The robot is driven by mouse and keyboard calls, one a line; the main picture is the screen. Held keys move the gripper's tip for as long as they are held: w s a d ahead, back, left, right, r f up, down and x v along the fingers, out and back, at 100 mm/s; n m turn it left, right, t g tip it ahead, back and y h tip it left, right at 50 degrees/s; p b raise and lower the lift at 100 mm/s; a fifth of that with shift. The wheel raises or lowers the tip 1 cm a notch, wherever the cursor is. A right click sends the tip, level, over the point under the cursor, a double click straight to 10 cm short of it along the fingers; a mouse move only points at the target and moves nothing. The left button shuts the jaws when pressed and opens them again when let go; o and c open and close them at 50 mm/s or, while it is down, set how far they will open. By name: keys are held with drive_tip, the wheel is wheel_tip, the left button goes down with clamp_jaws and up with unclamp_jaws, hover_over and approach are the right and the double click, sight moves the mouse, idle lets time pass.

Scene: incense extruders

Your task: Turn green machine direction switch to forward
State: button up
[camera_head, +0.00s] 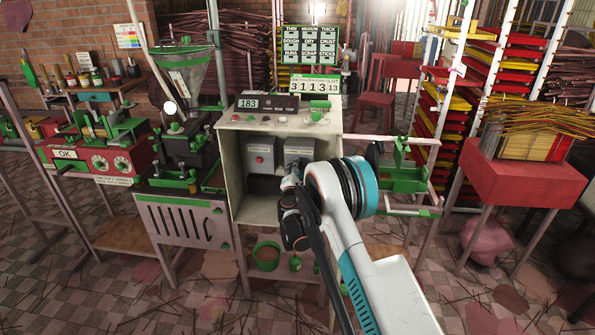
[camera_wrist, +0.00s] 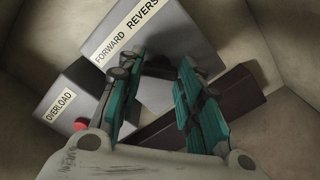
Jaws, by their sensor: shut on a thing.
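The green machine (camera_head: 225,165) has an open pale cabinet in its middle. Inside it is the grey direction switch box (camera_head: 299,147); in the wrist view the switch box (camera_wrist: 160,28) is labelled FORWARD and REVERSE and looks tilted. My gripper (camera_wrist: 160,68) reaches into the cabinet, its two teal-padded fingers at the lower part of this box. The fingers are shut on the direction switch's dark knob, which is mostly hidden between the fingertips. Which way the knob points cannot be told. My gripper (camera_head: 291,182) looks small and partly covered by my arm in the head view.
A grey OVERLOAD box (camera_wrist: 62,108) with a red button (camera_wrist: 80,124) is close to the left of my gripper. A dark bar (camera_wrist: 235,92) lies below the switch box. The cabinet walls (camera_wrist: 285,35) closely surround my gripper.

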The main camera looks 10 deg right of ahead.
drive_tip(key=shift+n, duration=1)
drive_tip(key=o, duration=1.1)
drive_tip(key=shift+c, duration=0.2)
drive_tip(key=shift+s, duration=0.1)
drive_tip(key=v, duration=1.2)
